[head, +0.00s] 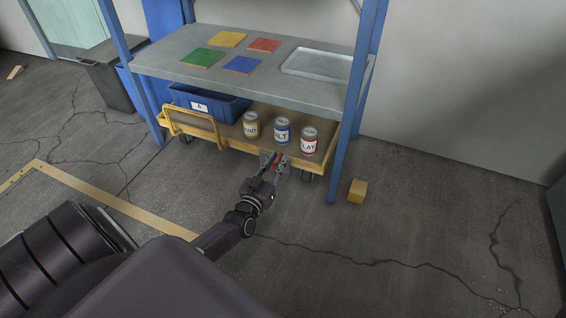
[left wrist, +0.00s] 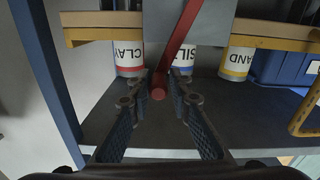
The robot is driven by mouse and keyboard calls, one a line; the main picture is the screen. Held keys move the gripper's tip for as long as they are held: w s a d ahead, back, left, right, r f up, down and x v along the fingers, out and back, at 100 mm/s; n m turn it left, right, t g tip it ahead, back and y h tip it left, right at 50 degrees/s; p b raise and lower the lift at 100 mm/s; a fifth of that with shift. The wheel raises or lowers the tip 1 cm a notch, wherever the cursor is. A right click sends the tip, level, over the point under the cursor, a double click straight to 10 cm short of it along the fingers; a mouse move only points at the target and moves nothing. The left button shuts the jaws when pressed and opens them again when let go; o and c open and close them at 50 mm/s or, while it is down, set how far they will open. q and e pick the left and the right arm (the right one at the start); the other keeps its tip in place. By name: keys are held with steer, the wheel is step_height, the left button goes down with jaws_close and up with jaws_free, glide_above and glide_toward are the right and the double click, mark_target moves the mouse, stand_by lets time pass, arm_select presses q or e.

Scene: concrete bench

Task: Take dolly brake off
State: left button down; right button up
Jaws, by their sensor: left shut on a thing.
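The dolly (head: 238,147) is a low yellow-edged platform on dark casters under the bench, with a yellow handle (head: 190,110) at its left. A red brake lever (head: 277,160) is on its front edge, by a grey plate. In the left wrist view the lever (left wrist: 175,50) runs down from the plate (left wrist: 208,25) to a round end. My left gripper (head: 272,165) reaches the dolly's front edge and is shut on the lever; its fingers (left wrist: 164,86) sit either side of it in the wrist view. My right gripper is not in view.
Jars labelled SAND (head: 250,125), SILT (head: 282,131) and CLAY (head: 309,140) and a blue bin (head: 215,104) ride on the dolly. Blue bench legs (head: 338,165) stand at both ends. A yellow block (head: 358,191) lies right of the bench. The floor in front is clear.

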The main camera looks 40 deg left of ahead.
arm_select(q)
steer(key=shift+s+a+r+n, duration=0.1)
steer(key=shift+s+a+n, duration=0.1)
steer(key=shift+a+n, duration=0.8)
steer(key=shift+s+a+r+n, duration=0.15)
steer(key=shift+a+n, duration=0.4)
steer(key=shift+n, duration=0.75)
steer(key=c, duration=1.9)
jaws_free()
steer(key=shift+a, duration=0.1)
steer(key=v, duration=1.2)
steer(key=shift+r, duration=0.1)
